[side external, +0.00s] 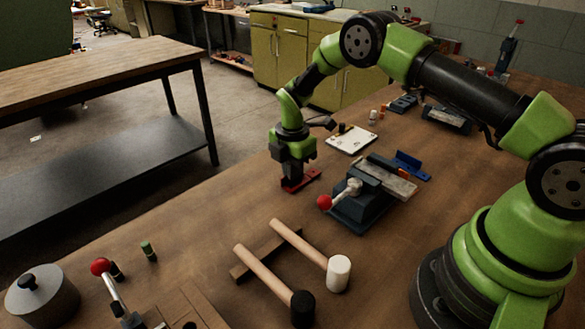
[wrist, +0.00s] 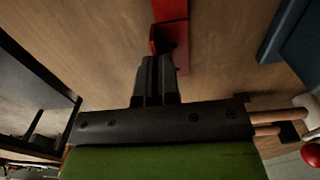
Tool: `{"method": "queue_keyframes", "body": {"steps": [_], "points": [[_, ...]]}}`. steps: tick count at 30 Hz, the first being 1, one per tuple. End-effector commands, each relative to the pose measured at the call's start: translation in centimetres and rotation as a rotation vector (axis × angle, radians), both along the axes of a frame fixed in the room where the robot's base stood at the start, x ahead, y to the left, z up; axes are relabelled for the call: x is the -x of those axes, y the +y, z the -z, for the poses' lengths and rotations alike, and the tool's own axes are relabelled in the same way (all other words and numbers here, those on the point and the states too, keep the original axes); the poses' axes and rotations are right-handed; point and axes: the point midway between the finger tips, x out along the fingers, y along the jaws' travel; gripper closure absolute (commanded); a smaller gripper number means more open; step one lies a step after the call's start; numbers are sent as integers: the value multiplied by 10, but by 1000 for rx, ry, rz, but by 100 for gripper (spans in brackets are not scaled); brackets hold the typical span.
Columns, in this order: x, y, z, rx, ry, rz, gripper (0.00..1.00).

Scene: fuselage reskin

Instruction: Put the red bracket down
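The red bracket (side external: 303,180) is at the table's far edge, below my gripper (side external: 290,178). In the wrist view the red bracket (wrist: 170,12) runs up from the fingertips, with a raised flange close to them. My gripper (wrist: 158,60) points down, its two dark fingers close together at that flange and seemingly shut on it. The fingers hide part of the bracket. In the side view the bracket is very low over the wooden table (side external: 235,200); I cannot tell whether it touches.
A vise (side external: 358,208) with a red-knobbed handle stands just right of the bracket. A blue bracket (side external: 412,165) lies beyond it. A white plate (side external: 350,139) lies behind. Two mallets (side external: 338,272) lie in front. Bare wood lies left of the gripper, toward the table edge.

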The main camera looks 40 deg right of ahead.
Motion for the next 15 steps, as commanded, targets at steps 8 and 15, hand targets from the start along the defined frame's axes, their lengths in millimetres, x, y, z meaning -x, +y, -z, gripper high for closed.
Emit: {"method": "queue_keyframes", "body": {"steps": [8, 15], "points": [[0, 0, 3, 0, 0, 0, 90], [0, 0, 3, 0, 1, 0, 71]]}}
